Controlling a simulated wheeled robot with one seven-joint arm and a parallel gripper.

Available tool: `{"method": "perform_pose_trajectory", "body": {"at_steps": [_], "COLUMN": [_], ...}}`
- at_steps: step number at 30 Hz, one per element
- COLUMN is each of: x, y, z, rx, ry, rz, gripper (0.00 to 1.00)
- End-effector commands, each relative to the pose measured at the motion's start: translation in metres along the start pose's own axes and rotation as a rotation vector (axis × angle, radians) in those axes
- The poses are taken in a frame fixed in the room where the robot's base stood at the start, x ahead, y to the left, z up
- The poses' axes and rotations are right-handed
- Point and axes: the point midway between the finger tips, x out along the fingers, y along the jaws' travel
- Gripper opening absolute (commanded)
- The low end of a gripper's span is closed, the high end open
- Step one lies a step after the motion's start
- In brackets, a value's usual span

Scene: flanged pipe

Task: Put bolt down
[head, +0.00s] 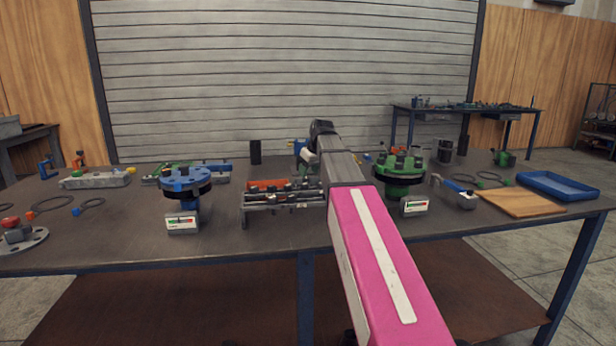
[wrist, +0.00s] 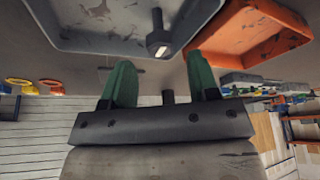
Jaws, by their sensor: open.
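In the wrist view, my gripper (wrist: 158,72) has its two green fingers spread apart with a clear gap between them. A dark bolt (wrist: 159,40) with a thick head and thinner shank shows just beyond the fingertips, not clasped by them. It overlaps the rim of a grey tray (wrist: 80,42) in the picture; I cannot tell whether it rests in the tray or on its edge. A second small dark piece (wrist: 168,97) shows between the fingers, too little to identify. In the head view, my arm hides the gripper and the bolt.
An orange tray (wrist: 285,45) lies right beside the grey one. In the head view, a blue flange stand (head: 185,180) is left and a green one (head: 398,175) right. A rack of parts (head: 275,197) is left of my arm. A blue tray (head: 557,186) lies far right.

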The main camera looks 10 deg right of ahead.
Motion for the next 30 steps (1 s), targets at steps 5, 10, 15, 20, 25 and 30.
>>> {"method": "perform_pose_trajectory", "body": {"at_steps": [5, 10, 15, 20, 25, 30], "x": [-0.035, -0.063, -0.082, -0.091, -0.092, -0.092], "y": [0.000, 0.001, 0.000, 0.000, 0.000, 0.000], "z": [0.000, 0.000, 0.000, 0.000, 0.000, 0.000], "rx": [0.000, 0.001, 0.000, 0.000, 0.000, 0.000], "ry": [0.001, 0.002, 0.000, 0.001, 0.000, 0.000], "rz": [0.001, 0.001, 0.000, 0.000, 0.000, 0.000], "gripper": [0.55, 0.55, 0.55, 0.55, 0.55, 0.55]}}
